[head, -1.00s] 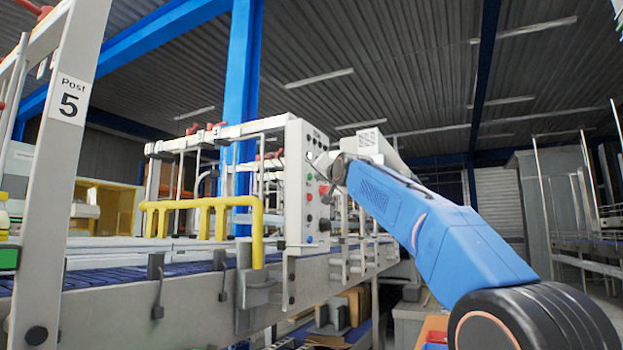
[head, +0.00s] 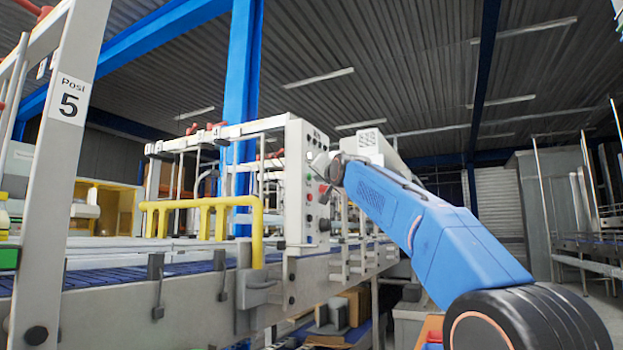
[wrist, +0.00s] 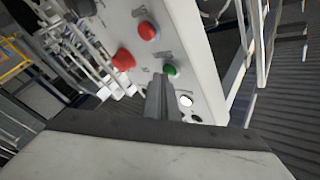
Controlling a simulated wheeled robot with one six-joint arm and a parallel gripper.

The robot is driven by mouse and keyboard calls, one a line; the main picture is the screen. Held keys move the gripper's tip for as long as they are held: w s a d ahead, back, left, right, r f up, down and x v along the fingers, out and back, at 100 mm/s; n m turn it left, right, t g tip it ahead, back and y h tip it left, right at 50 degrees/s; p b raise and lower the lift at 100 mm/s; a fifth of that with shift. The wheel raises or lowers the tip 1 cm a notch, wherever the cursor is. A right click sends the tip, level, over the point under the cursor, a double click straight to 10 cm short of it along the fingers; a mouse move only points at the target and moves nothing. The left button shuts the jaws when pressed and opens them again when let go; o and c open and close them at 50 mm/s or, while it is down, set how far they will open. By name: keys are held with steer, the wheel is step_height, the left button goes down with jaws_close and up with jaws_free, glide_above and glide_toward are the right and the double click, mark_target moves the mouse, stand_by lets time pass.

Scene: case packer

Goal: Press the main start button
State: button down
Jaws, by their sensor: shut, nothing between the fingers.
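The control panel (head: 296,190) is a pale upright plate at the end of the machine frame, with several coloured buttons. In the wrist view, the panel (wrist: 190,45) carries a small green button (wrist: 170,71), a red button (wrist: 147,30) and a larger red knob (wrist: 123,60). The labels are too blurred to read, so I cannot tell which is the main start button. My gripper (wrist: 160,82) is shut and empty, its fingertips just left of and below the green button in the picture. I cannot tell whether they touch the panel. In the head view, my wrist partly covers the panel's upper right.
A white button (wrist: 186,100) sits below the green one. A yellow guard rail (head: 200,204) and blue conveyor (head: 115,279) stand left of the panel. A post marked 5 (head: 52,190) stands at the near left. Open floor shows at the right.

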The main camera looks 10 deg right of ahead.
steer(key=shift+w+a, duration=0.1)
stand_by(0.7)
steer(key=shift+s+d, duration=0.55)
steer(key=shift+d, duration=0.2)
steer(key=shift+s+d, duration=0.75)
steer(key=shift+d, duration=0.25)
steer(key=shift+s+d, duration=0.7)
steer(key=shift+d, duration=0.3)
steer(key=s+d+f+n+g+h, duration=0.1)
steer(key=s+f+g, duration=0.4)
steer(key=s+f, duration=1.3)
steer(key=s+d+f+n+g+h, duration=0.1)
steer(key=s+d+f+n+g, duration=0.1)
steer(key=s+f, duration=1.6)
steer(key=s+d+f+n+g+h, duration=0.1)
steer(key=s+f+g, duration=0.6)
steer(key=s+f, duration=1.1)
step_height(320, 180, down, 16)
steer(key=shift+s+d+r+n+g, duration=0.2)
steer(key=shift+s+d+n+g, duration=0.1)
steer(key=shift+d+n, duration=0.65)
